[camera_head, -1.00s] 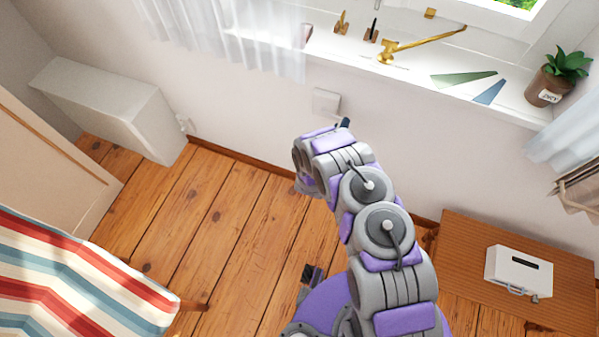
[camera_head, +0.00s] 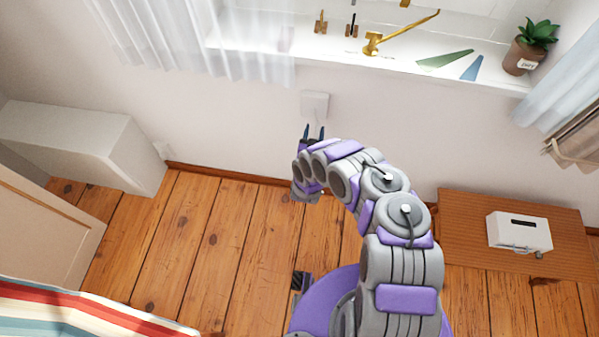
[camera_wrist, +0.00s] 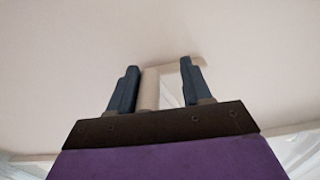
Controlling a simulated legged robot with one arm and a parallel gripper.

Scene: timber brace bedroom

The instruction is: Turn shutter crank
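A brass crank-like handle (camera_head: 400,33) with a long thin arm lies at the white windowsill in the head view; I take it to be the shutter crank. A small white box (camera_head: 315,104) is fixed to the wall below the sill. My gripper (camera_head: 313,131) is just below this box in the picture, fingers apart and pointing at the wall. In the wrist view my gripper (camera_wrist: 160,66) is open, and a pale boxy shape (camera_wrist: 165,88) shows between and beyond the fingers. I cannot tell whether they touch it. The crank does not show in the wrist view.
The windowsill (camera_head: 420,67) holds green and blue flat wedges and a potted plant (camera_head: 525,50). A wooden table (camera_head: 470,215) with a white box (camera_head: 520,232) stands at right. Curtains hang on both sides. The wooden floor (camera_head: 190,235) is open at left.

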